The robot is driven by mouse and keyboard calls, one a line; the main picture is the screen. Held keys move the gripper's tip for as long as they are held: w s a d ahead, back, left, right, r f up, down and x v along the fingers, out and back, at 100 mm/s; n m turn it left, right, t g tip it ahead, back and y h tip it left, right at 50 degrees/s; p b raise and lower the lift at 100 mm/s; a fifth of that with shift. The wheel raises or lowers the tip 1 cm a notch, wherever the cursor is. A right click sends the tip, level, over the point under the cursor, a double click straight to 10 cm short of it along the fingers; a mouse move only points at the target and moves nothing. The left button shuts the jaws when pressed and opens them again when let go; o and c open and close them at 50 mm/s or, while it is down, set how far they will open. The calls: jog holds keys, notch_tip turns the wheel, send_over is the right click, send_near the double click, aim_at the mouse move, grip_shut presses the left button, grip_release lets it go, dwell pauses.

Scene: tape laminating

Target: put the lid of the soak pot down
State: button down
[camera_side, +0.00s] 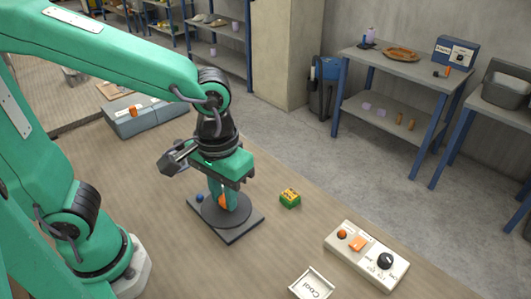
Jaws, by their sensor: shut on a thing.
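My gripper (224,197) points straight down over the table and is shut on the orange knob (222,201) of a dark grey round lid. The round lid (238,214) is level, above or on a dark square plate (230,236). I cannot tell from this angle whether the lid touches the plate. My fingers hide part of the knob and the lid's middle. A grey-blue box (125,126) with a white label and an orange knob stands on the table at the back left. I cannot tell whether it is the soak pot.
A small blue ball (199,197) is at the plate's left side. A green and yellow block (290,198) stands to its right. A control box (340,246) with a dial and a white lettered tray (312,285) are at the front right. Bare table lies between the plate and these.

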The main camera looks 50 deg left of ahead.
jog(key=w+a+f, duration=0.2)
jog(key=w, duration=0.6)
jog(key=w+a+f, duration=0.2)
jog(key=w+f, duration=0.1)
jog(key=w, duration=0.5)
jog(key=shift+a+f, duration=0.3)
jog(key=shift+a, duration=0.1)
jog(key=w+a+f, duration=0.2)
jog(key=a, duration=0.1)
jog(key=w+a+f, duration=0.1)
jog(key=a+f, duration=0.1)
jog(key=a, duration=0.1)
jog(key=w+a+f, duration=0.2)
jog(key=a+f, duration=0.1)
jog(key=a, duration=0.1)
jog(key=shift+w, duration=0.35)
jog(key=shift+f, duration=2)
jog(key=shift+f, duration=0.15)
jog(key=c, duration=1.2)
grip_release()
jog(key=shift+c, duration=0.2)
